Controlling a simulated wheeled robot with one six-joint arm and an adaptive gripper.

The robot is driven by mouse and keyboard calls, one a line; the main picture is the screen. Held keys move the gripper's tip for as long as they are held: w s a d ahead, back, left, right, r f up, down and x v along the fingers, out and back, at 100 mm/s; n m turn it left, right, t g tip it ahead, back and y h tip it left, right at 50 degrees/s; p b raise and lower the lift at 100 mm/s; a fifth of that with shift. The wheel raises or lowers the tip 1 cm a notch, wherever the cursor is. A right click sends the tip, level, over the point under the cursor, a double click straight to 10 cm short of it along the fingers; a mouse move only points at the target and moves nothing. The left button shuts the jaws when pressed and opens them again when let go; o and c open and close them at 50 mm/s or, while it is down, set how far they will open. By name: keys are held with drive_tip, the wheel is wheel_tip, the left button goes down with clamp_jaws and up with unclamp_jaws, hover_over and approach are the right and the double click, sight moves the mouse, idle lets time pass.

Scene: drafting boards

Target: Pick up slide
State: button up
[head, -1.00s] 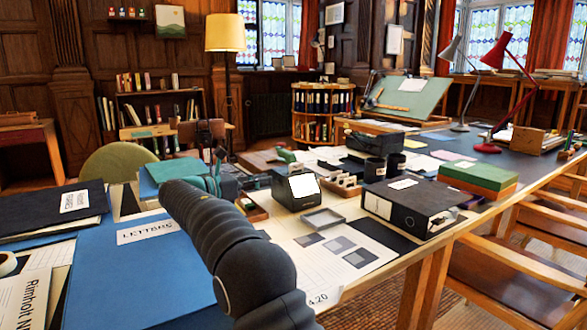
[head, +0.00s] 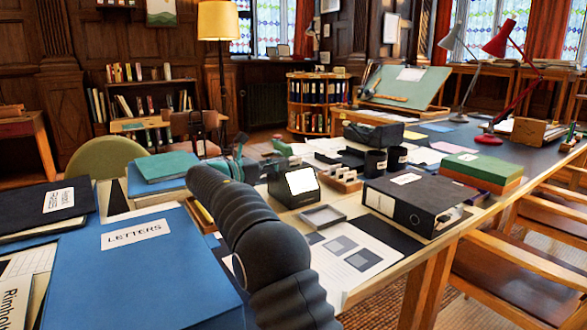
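I cannot make out a single slide with certainty. A small black viewer (head: 297,187) with a bright white screen stands on the middle of the table. Just right of it is a small wooden holder (head: 347,186) with several pale upright pieces, too small to identify. A shallow grey tray (head: 322,217) lies open in front of the viewer and looks empty. My dark grey arm reaches from the bottom edge up past the blue folder. My gripper (head: 239,167) seems to be beyond the arm's far end, left of the viewer, mostly hidden; its fingers cannot be made out.
A blue LETTERS folder (head: 140,278) fills the left front. A printed sheet (head: 350,259) with grey squares lies before the tray. A black box file (head: 415,204) and green box (head: 482,167) stand to the right. Two dark cups (head: 375,163) stand behind. A red lamp (head: 499,42) rises at right.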

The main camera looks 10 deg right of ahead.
sight(294, 159)
drive_tip(key=shift+x, duration=2.65)
drive_tip(key=shift+w+a+r, duration=0.1)
drive_tip(key=shift+r, duration=0.05)
clamp_jaws()
